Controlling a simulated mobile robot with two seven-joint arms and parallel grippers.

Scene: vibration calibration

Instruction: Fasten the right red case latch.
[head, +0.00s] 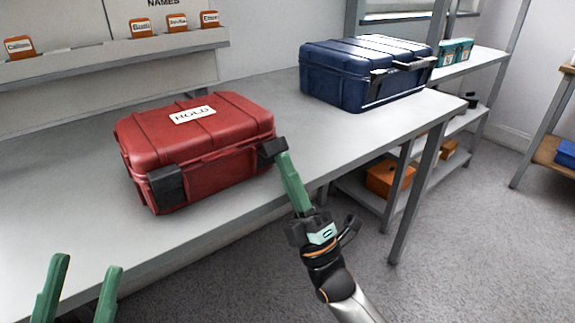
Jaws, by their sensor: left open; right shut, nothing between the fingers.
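A closed red case (222,110) with a white "HOLD" label lies on the grey workbench. Its left black latch (166,187) lies against the front face. Its right black latch (270,151) is at the front right corner, partly covered by my fingers; I cannot tell whether it is fastened. My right gripper (283,156) is shut and empty, its green fingertips at the right latch, seemingly touching it. My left gripper (85,262) is open and empty at the bottom left, in front of the bench and away from the case.
A blue case (365,72) stands on the bench (60,225) behind and to the right. A shelf (100,66) with orange name holders runs along the back left. Orange bins (388,178) sit on a lower shelf. The bench around the red case is clear.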

